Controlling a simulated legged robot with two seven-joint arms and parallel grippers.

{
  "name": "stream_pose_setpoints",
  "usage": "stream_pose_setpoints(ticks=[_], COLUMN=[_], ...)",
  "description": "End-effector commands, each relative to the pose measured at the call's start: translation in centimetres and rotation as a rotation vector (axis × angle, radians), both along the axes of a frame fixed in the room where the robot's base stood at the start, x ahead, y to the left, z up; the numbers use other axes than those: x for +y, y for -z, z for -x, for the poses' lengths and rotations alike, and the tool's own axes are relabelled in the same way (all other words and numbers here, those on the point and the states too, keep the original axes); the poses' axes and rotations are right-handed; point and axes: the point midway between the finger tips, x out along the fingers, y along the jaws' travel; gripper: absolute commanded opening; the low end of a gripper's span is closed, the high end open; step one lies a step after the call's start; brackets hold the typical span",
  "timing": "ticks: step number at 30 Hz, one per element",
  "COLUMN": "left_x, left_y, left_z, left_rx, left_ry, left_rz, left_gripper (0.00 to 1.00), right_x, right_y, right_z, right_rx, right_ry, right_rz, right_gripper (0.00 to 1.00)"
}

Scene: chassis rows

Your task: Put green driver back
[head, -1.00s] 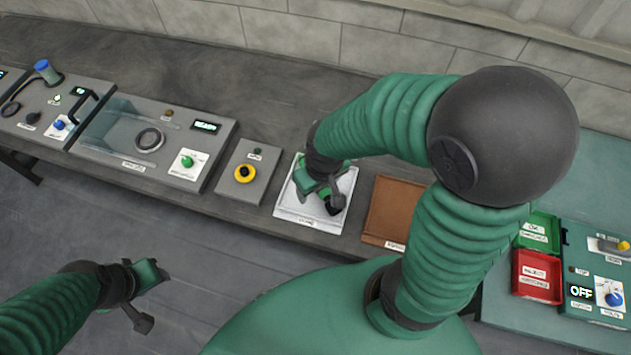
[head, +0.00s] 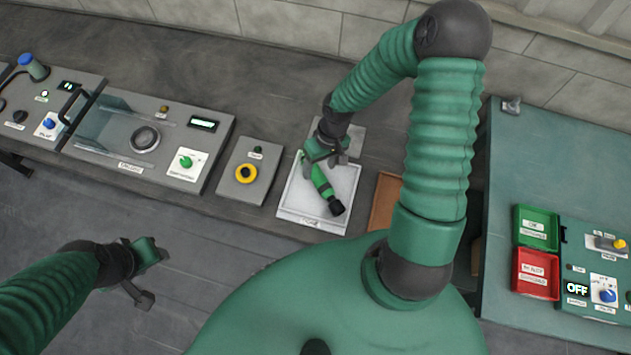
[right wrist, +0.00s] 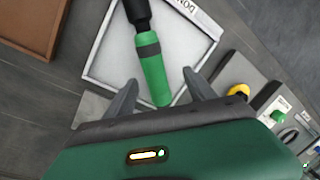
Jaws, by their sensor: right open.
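The green driver (head: 322,184) has a green body and a black end and lies in the white tray (head: 290,212). In the right wrist view the driver (right wrist: 153,72) lies on the tray floor, its green end pointing toward my jaws. My right gripper (head: 328,158) is open at the tray's far edge, by the driver's green end. In the right wrist view its fingers (right wrist: 160,95) stand apart on either side of that end; I cannot tell whether they touch it. My left gripper (head: 150,270) hangs over the floor at the lower left, empty, its fingers apart.
A brown tray (head: 384,205) stands right of the white tray, partly behind my right arm. A panel with a yellow ring button (head: 245,173) is to the left. Green (head: 537,229) and red (head: 535,274) bins stand on the right table. Bare bench lies behind the panels.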

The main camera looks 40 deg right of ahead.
Motion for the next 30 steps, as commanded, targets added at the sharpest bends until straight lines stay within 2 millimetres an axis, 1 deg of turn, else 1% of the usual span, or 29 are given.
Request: stream_pose_setpoints(ticks=[3, 7, 10, 12, 17, 18, 30], left_x=[0.0, -0.1, -0.1, -0.1, 0.0, 0.0, -0.1], left_y=[0.0, -0.1, 0.1, 0.1, 0.1, 0.1, 0.1], left_z=[0.0, 0.0, 0.0, 0.0, 0.0, 0.0, 0.0], left_rx=[-0.001, -0.001, -0.001, -0.001, 0.000, 0.000, 0.000], left_ry=[0.001, 0.002, 0.002, 0.002, 0.001, 0.001, 0.002], left_rz=[0.000, 0.001, 0.001, 0.001, 0.000, 0.000, 0.000], left_gripper=[0.42, 0.42, 0.42, 0.42, 0.42, 0.42, 0.42], right_x=[0.0, 0.8, 1.1, 1.3, 1.4, 1.4, 0.9], right_y=[1.3, 3.5, 5.0, 5.4, 5.3, 5.3, 5.5], right_z=[0.3, 0.8, 0.6, 0.5, 0.5, 0.5, 0.5], right_rx=[0.001, 0.003, 0.000, 0.000, -0.001, -0.001, 0.001], right_ry=[0.001, 0.000, 0.000, 0.001, 0.001, 0.001, 0.002], right_rz=[-0.003, -0.001, 0.002, 0.005, 0.007, 0.006, 0.003], right_gripper=[0.64, 0.64, 0.64, 0.64, 0.64, 0.63, 0.10])
